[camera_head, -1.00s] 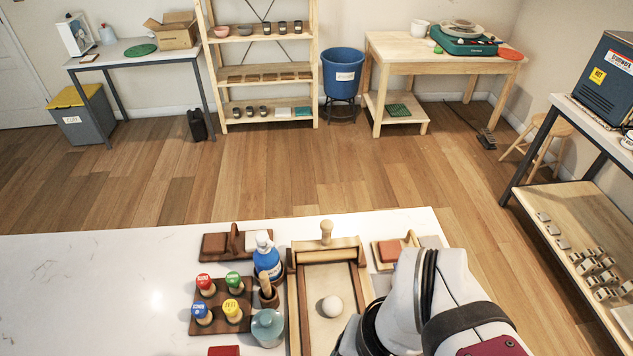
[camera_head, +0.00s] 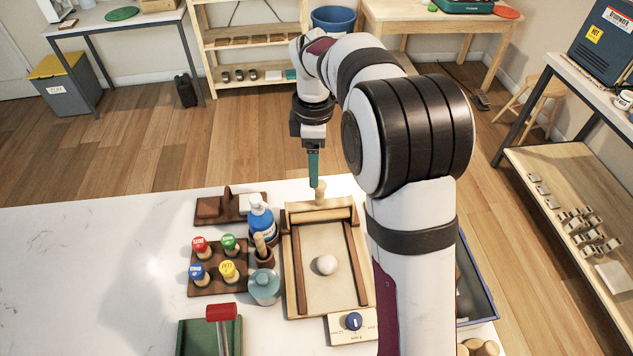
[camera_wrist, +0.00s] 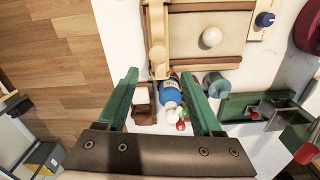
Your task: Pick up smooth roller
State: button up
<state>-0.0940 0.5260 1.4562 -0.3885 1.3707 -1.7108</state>
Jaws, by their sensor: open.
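The smooth roller (camera_head: 318,215) is a pale wooden cylinder lying across the far end of the wooden slab tray (camera_head: 292,270). A rounded wooden handle (camera_head: 320,192) stands at its far side. In the wrist view the roller (camera_wrist: 156,22) runs up the picture, with the handle's knob near the fingertips. My gripper (camera_head: 314,184) points down over the far table edge, close to the handle. In the wrist view its two green fingers (camera_wrist: 159,74) are apart, with nothing held between them. Whether a finger touches the handle cannot be told.
A white clay ball (camera_head: 327,265) sits in the tray. To the left stand a blue bottle (camera_head: 261,222), a brown tool cup (camera_head: 264,250), a teal jar (camera_head: 264,287) and a rack of coloured stamps (camera_head: 217,280). The table's left part is clear.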

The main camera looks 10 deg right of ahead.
aim_at(320, 193)
jog(key=f, duration=0.6)
jog(key=d+f, duration=0.1)
jog(key=f, duration=0.3)
jog(key=shift+w+d, duration=0.1)
grip_shut()
dwell(0.9)
